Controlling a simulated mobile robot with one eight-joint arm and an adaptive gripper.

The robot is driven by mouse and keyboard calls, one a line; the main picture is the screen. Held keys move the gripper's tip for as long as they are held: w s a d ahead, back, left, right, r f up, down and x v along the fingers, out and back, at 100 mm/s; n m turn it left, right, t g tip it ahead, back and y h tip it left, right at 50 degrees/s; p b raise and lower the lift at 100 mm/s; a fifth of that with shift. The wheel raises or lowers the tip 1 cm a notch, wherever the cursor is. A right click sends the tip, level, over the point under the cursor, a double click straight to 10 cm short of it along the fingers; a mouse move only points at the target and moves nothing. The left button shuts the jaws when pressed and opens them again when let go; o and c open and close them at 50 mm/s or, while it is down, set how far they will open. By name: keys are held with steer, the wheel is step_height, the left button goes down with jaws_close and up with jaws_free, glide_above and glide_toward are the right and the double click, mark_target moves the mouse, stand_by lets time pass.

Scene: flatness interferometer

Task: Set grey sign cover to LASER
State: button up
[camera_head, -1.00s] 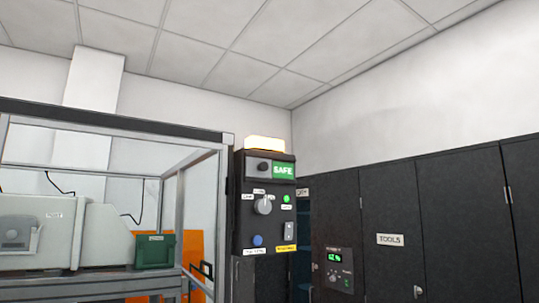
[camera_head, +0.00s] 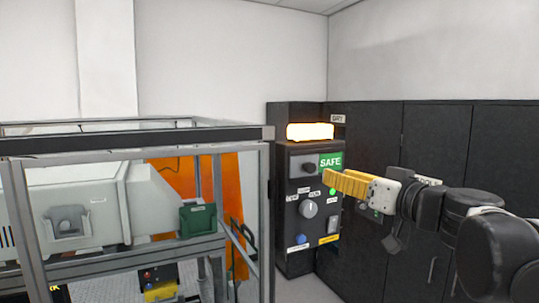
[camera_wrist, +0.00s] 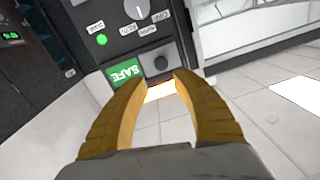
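The grey sign cover (camera_head: 302,166) is a small grey plate with a dark round knob (camera_head: 310,168), near the top of the black control panel (camera_head: 290,258). It sits left of a green sign reading SAFE (camera_head: 330,162). In the wrist view the cover (camera_wrist: 155,66) and its knob (camera_wrist: 161,63) show just beyond the fingertips, beside the upside-down SAFE sign (camera_wrist: 125,71). My gripper (camera_head: 333,182) has yellow fingers and reaches in from the right, in front of the panel. In the wrist view its fingers (camera_wrist: 158,88) are spread apart with nothing between them.
Below the cover are a grey rotary knob (camera_head: 308,208), a lit green lamp (camera_head: 333,191), a blue button (camera_head: 301,239) and a switch (camera_head: 332,224). A lit lamp (camera_head: 310,131) tops the panel. A metal-framed enclosure (camera_head: 262,200) stands left; dark cabinets (camera_head: 470,150) stand behind right.

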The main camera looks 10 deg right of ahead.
mark_target(312, 169)
steer(key=p+x, duration=0.1)
steer(key=x, duration=0.9)
steer(key=shift+w+a+p, duration=0.15)
steer(key=shift+p, duration=0.15)
jaws_close()
